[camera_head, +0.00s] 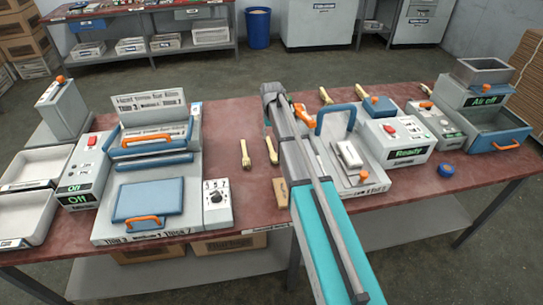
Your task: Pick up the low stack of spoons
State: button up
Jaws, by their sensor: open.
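Several pale wooden spoon pieces, single or stacked, lie on the reddish table (242,190). Two more spoon pieces, a nearer one (326,96) and one farther right (359,90), lie near the back edge. Stack heights are too small to tell, so I cannot say which is the low stack. My arm crosses the table's middle, hiding part of it. My gripper's jaws do not show in this view.
A press with a blue plate (148,199) and an Off control box (85,175) stands left. White trays (25,215) sit at far left. A blue round item (446,170) lies near the front edge.

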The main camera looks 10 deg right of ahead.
aim_at(272, 149)
jog(key=shift+f+b, duration=1.15)
jog(key=shift+f, duration=0.3)
jog(key=shift+f+b, duration=2.6)
grip_shut()
